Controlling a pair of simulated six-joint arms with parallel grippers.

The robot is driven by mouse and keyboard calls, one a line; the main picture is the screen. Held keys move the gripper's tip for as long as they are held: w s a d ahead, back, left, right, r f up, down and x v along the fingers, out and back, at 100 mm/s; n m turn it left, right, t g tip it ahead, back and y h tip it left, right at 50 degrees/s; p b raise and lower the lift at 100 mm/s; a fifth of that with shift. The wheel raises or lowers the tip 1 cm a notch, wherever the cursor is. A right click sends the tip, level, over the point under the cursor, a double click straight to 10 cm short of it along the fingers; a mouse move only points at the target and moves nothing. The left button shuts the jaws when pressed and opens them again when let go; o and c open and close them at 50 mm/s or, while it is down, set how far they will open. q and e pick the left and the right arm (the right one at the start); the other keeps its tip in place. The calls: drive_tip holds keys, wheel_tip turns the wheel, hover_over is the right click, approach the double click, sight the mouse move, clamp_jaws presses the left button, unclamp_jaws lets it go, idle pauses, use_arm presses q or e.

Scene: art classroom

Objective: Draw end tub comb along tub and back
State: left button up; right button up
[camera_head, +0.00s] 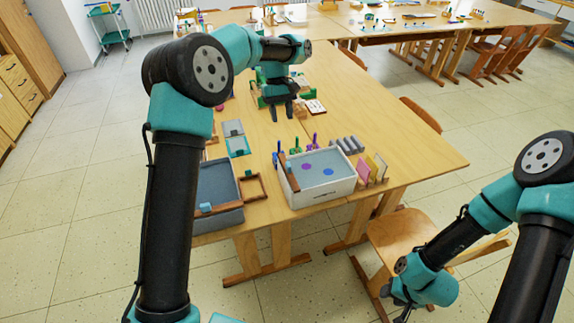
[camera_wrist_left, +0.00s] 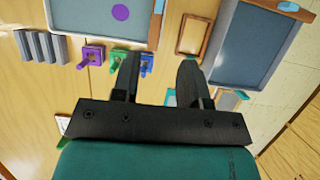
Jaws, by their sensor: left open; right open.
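A white tub (camera_head: 318,190) with blue and purple spots on its grey liquid stands near the table's front edge. A brown comb (camera_head: 289,176) lies along its left end; its bar also shows in the left wrist view (camera_wrist_left: 157,22). A second, dark grey tub (camera_head: 219,183) stands further left, with a brown and blue comb (camera_head: 218,208) at its front. My left gripper (camera_head: 281,113) is open and empty, pointing down behind the white tub. In the left wrist view its fingers (camera_wrist_left: 157,78) are apart. My right gripper (camera_head: 404,308) is low by the chair, partly cut off.
Purple and green droppers (camera_head: 297,146) and grey blocks (camera_head: 347,145) stand behind the white tub. Coloured cards (camera_head: 372,169) stand at its right. A wooden frame (camera_head: 253,187) lies between the tubs. A chair (camera_head: 405,235) stands before the table. The table's right side is clear.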

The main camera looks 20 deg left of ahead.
sight(288, 164)
use_arm(q)
drive_tip(key=x, duration=1.7)
drive_tip(key=shift+s+d+f, duration=0.15)
drive_tip(key=shift+f, duration=0.05)
drive_tip(key=shift+c, duration=0.4)
clamp_jaws()
